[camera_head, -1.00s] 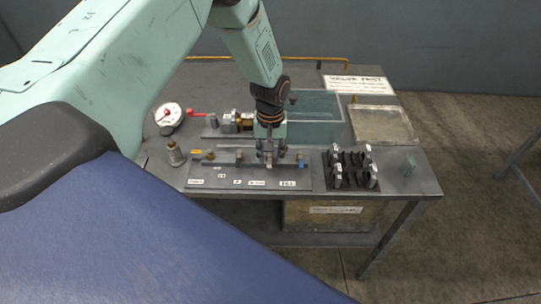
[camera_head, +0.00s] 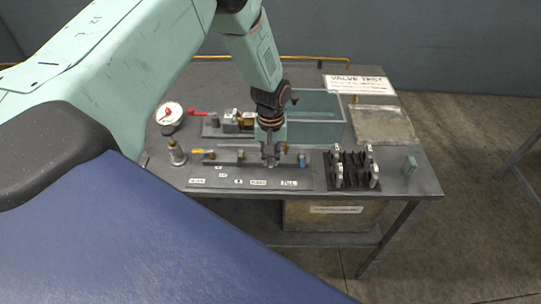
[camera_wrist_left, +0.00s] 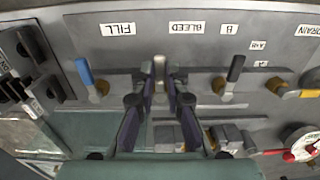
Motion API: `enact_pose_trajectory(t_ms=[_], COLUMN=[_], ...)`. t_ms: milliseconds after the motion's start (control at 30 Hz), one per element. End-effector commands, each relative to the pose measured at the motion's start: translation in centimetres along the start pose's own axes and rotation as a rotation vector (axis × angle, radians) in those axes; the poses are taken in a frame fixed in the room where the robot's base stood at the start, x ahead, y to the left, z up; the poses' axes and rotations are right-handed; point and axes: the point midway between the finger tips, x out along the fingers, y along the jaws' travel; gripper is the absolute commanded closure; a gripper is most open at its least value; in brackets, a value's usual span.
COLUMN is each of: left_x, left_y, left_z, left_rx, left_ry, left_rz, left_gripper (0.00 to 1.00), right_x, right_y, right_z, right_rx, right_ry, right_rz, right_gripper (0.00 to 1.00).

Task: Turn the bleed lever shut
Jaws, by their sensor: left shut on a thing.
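The bleed lever (camera_wrist_left: 159,72) is a short pale handle between the fingertips in the left wrist view, near the BLEED label (camera_wrist_left: 187,28). It points across the pipe line, as far as I can see. My left gripper (camera_wrist_left: 160,85) is shut on it. In the head view my left gripper (camera_head: 270,162) points down over the valve panel (camera_head: 225,184) and hides most of the lever. My right gripper is in neither view.
A blue lever (camera_wrist_left: 84,70) and a black lever (camera_wrist_left: 236,67) stand on either side of the gripper. A gauge (camera_head: 169,114), a green tray (camera_head: 318,104) and a rack of dark parts (camera_head: 352,170) share the bench.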

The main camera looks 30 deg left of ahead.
Motion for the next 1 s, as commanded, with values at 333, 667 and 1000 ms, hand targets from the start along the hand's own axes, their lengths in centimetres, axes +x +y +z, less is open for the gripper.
enact_pose_trajectory(t_ms=[333,667,1000], left_x=[0.0,0.0,0.0], left_y=[-0.2,-1.0,-2.2], left_z=[-0.1,-0.3,-0.8], left_rx=[0.03,0.241,0.563], left_ry=[0.0,0.001,0.002], left_rz=[0.0,0.001,0.001], left_gripper=[1.0,1.0,1.0], right_x=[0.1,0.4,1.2], right_y=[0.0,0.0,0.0], right_z=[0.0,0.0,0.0], right_rx=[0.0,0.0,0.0], right_ry=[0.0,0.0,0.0], right_rz=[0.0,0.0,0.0], right_gripper=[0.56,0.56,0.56])
